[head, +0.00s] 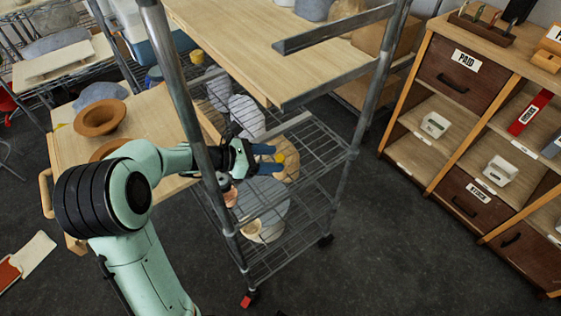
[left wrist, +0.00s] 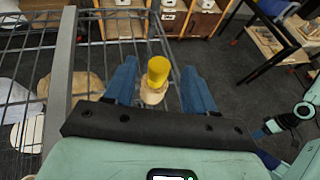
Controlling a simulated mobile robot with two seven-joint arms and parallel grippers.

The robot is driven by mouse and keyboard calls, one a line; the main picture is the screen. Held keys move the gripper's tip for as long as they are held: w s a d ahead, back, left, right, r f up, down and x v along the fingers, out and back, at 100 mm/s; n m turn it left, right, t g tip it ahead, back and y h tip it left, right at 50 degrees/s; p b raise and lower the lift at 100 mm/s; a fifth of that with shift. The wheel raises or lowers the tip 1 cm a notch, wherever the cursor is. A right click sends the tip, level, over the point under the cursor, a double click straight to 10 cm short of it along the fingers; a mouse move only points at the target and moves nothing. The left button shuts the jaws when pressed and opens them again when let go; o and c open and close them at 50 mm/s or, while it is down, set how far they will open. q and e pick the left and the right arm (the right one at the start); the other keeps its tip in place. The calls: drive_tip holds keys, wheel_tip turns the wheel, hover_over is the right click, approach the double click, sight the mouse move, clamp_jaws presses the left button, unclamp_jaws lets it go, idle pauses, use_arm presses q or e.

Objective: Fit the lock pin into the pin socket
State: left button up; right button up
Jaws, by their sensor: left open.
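A yellow-topped piece with a pale lower part, which may be the lock pin (left wrist: 157,72), stands between the fingers of my left gripper (left wrist: 160,66) in the left wrist view. In the head view the yellow top (head: 280,157) shows by the blue fingertips. My left gripper (head: 276,159) is open, with its fingers on either side of the piece; a gap shows on the right side. It is over the wire shelf of the metal rack (head: 318,135). I cannot make out the pin socket. A teal arm with a blue tip shows at the right of the left wrist view; its jaws are unclear.
A rack post (head: 205,150) stands close beside my left arm. Grey and tan stones and pots fill the wire shelves. A wooden cabinet (head: 440,120) is at the right. A red piece (head: 250,298) is at a rack foot. Dark floor between rack and cabinet is clear.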

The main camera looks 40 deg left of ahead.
use_arm(q)
drive_tip(key=x, duration=0.5)
drive_tip(key=shift+w+d, duration=0.1)
drive_tip(key=shift+w, duration=0.1)
clamp_jaws()
